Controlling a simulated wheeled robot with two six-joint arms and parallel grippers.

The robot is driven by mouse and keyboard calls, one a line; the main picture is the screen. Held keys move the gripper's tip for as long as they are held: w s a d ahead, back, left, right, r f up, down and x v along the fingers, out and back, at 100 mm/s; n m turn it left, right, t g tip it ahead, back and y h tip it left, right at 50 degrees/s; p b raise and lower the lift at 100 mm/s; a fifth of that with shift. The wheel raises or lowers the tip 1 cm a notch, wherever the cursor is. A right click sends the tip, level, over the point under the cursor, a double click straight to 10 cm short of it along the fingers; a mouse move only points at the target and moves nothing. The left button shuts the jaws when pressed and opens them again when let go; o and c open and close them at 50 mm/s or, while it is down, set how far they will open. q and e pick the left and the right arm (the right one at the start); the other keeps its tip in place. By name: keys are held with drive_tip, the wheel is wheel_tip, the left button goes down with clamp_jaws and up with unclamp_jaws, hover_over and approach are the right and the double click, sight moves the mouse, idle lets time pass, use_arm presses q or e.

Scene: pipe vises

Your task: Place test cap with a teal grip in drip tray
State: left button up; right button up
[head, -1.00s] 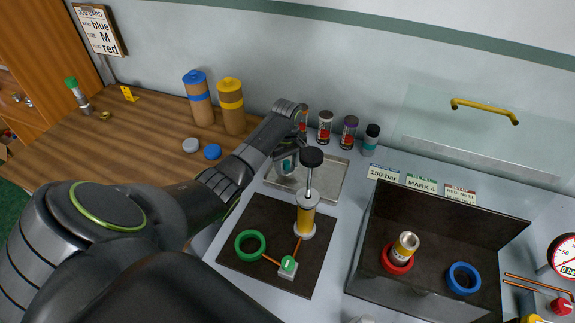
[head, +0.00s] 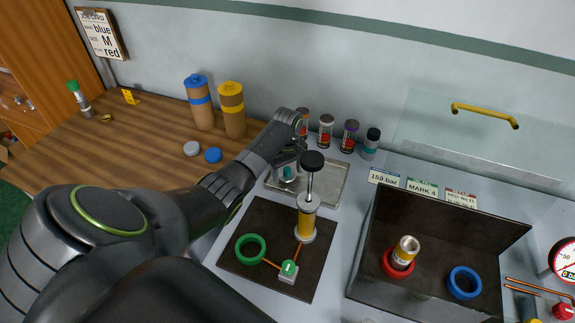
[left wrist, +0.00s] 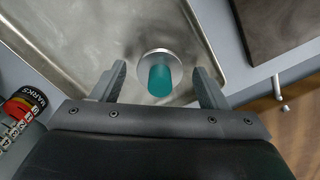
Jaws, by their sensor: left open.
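The test cap with its teal grip (head: 287,172) stands in the drip tray (head: 325,183), near the tray's left side. In the left wrist view the teal grip (left wrist: 159,80) points toward the camera, with its pale round base flat on the tray floor (left wrist: 90,35). My left gripper (head: 290,150) is just above the cap. In the left wrist view its fingers (left wrist: 161,78) are spread on either side of the grip, with a gap on both sides. The fingers are partly hidden by the wrist in the head view. My right gripper is not in view.
Several small bottles (head: 350,136) stand behind the tray. A dark mat with a yellow pump (head: 307,222) and green ring (head: 250,249) lies in front. A dark open box (head: 440,215) stands to the right. Blue- and yellow-capped cylinders (head: 233,110) stand back left.

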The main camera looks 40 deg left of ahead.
sight(287, 170)
use_arm(q)
wheel_tip(287, 170, up, 12)
drive_tip(key=b, duration=0.2)
drive_tip(key=shift+r, duration=0.15)
idle(0.5)
